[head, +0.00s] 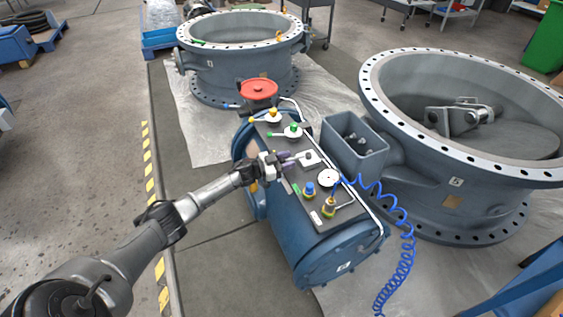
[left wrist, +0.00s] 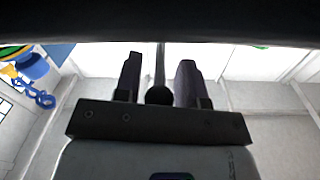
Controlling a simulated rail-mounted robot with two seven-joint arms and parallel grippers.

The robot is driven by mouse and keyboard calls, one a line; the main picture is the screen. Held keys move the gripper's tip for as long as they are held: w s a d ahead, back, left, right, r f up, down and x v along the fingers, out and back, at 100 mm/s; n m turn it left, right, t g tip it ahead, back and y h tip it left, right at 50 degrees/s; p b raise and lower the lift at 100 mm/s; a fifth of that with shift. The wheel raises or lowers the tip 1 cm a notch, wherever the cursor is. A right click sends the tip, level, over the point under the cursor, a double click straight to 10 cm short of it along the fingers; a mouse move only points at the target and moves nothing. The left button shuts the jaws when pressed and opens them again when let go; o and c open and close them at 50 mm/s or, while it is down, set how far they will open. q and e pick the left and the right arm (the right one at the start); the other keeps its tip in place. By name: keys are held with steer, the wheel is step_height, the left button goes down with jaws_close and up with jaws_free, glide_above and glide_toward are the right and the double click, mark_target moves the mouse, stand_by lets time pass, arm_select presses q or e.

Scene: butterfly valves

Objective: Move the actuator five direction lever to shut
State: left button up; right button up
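The blue cylindrical actuator (head: 310,255) lies in the middle of the head view, with a dark control panel (head: 322,214) on top. A white valve block (head: 309,158) sits on the panel just right of my left gripper (head: 287,162). In the left wrist view, my left gripper (left wrist: 158,78) is open. A thin lever rod (left wrist: 160,64) ending in a black ball (left wrist: 159,95) lies between its fingers, with gaps visible on both sides. In the head view the lever is mostly hidden by the gripper. Its position marking cannot be read. My right gripper is not in view.
Near the gripper are a green-handled valve (head: 292,131), a yellow-handled valve (head: 268,116), a red handwheel (head: 258,89), a gauge (head: 330,177) and a blue knob (head: 309,188). Large valve bodies (head: 440,200) stand behind.

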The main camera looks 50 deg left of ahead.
arm_select(q)
steer(key=p+v, duration=0.6)
steer(key=v, duration=0.8)
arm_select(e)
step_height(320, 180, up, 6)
arm_select(q)
steer(key=shift+w, duration=0.1)
